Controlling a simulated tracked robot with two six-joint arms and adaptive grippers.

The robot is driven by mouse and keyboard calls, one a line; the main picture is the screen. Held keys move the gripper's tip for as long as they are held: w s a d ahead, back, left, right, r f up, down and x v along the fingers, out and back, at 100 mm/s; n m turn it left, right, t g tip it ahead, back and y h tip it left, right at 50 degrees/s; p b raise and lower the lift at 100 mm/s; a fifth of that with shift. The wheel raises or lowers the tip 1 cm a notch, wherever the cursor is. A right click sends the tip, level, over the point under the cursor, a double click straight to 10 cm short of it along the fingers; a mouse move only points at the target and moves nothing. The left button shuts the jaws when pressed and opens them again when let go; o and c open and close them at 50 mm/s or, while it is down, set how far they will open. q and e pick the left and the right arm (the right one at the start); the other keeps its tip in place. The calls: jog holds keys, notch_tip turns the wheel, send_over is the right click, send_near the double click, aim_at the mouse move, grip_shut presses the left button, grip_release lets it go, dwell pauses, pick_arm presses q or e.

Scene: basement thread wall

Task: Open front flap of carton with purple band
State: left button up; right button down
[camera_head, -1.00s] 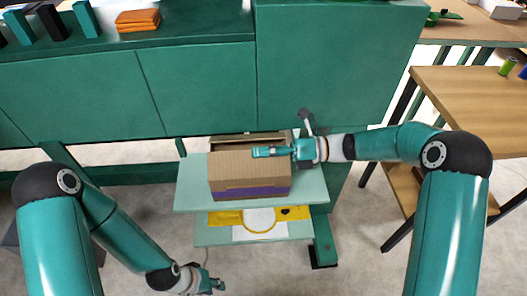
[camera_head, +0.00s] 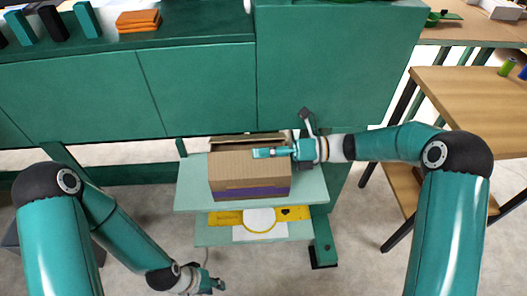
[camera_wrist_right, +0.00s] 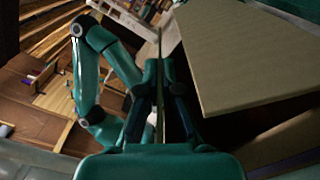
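The brown carton (camera_head: 235,165) with a purple band (camera_head: 250,191) low on its front stands on the pale teal shelf. A raised flap (camera_head: 225,141) shows along its far side. My right gripper (camera_head: 268,153) reaches in from the right at the carton's upper edge. In the right wrist view its two fingers (camera_wrist_right: 161,75) are nearly together, with a thin cardboard edge, seemingly the front flap, between them. A broad cardboard panel (camera_wrist_right: 245,55) lies to the right of the fingers there. My left gripper (camera_head: 213,284) hangs low at the bottom, away from the carton; its finger gap is too small to judge.
A lower shelf (camera_head: 215,238) under the carton holds a yellow item (camera_head: 228,219) with a white round shape. The green cabinet (camera_head: 200,90) stands close behind the carton. A wooden table (camera_head: 470,95) is at the right. Floor shows between my arms.

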aim_at(264, 174)
jog(key=shift+s+r+n+p, duration=0.35)
jog(key=shift+r+n+p, duration=0.05)
jog(key=shift+n, duration=0.6)
jog(key=n, duration=0.1)
jog(key=s+n, duration=0.1)
jog(key=shift+r+n, duration=0.3)
jog(key=n, duration=0.1)
jog(key=s+n, duration=0.1)
jog(key=shift+s+r+n, duration=0.2)
jog(key=shift+s+n, duration=0.05)
jog(key=shift+n, duration=0.05)
jog(key=shift+s+n+b, duration=0.35)
jog(key=shift+s+n, duration=0.1)
jog(key=shift+n, duration=0.55)
jog(key=s+n+b, duration=0.1)
jog(key=n+b, duration=0.1)
jog(key=n, duration=0.1)
jog(key=s+f+n+b, duration=0.1)
jog(key=s+n+b, duration=0.1)
jog(key=n+b, duration=0.1)
jog(key=s+n+b, duration=0.1)
jog(key=n+b, duration=0.2)
jog(key=shift+s+f+n, duration=0.3)
jog(key=shift+n, duration=0.1)
